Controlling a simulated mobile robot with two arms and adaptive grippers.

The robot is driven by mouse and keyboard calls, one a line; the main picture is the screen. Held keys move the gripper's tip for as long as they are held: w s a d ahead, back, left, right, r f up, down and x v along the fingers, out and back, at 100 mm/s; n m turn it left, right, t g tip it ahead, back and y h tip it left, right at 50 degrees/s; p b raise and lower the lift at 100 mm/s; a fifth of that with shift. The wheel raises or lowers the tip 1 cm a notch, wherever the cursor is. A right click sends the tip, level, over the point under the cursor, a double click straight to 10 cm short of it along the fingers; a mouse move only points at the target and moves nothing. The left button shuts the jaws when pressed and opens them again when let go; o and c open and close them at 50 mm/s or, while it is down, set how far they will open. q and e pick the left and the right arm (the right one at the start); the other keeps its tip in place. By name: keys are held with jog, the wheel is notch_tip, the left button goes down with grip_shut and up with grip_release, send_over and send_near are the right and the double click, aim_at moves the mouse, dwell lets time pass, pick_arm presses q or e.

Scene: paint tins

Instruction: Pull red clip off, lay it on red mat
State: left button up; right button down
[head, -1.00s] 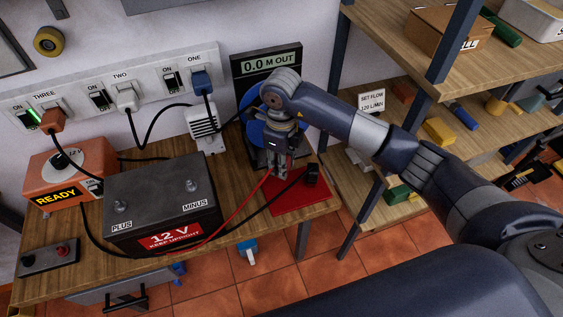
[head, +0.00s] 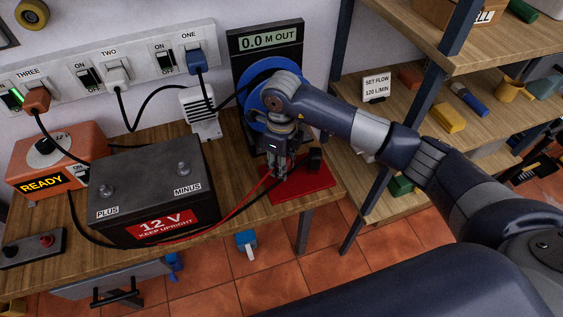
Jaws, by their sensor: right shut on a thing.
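My right gripper (head: 279,173) is shut over the left part of the red mat (head: 310,188), at the right end of the bench. A red cable (head: 232,205) runs from its fingers to the front of the 12 V battery (head: 150,190). The fingers hold the red clip, which is mostly hidden between them. I cannot tell whether it touches the mat. A black clip (head: 315,158) is at the mat's back right, with its black cable passing behind the gripper. Both battery posts, plus (head: 119,166) and minus (head: 184,169), look bare. My left gripper is not in view.
An orange charger (head: 55,160) marked READY stands left of the battery. A blue reel (head: 262,95) with a 0.0 M OUT display is behind my gripper. A shelf unit (head: 430,105) stands close on the right.

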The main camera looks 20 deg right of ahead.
jog(key=shift+f+b, duration=0.6)
jog(key=shift+f, duration=0.1)
dwell(0.3)
jog(key=c, duration=1.2)
grip_release()
notch_tip(320, 180, up, 12)
jog(key=shift+r, duration=0.1)
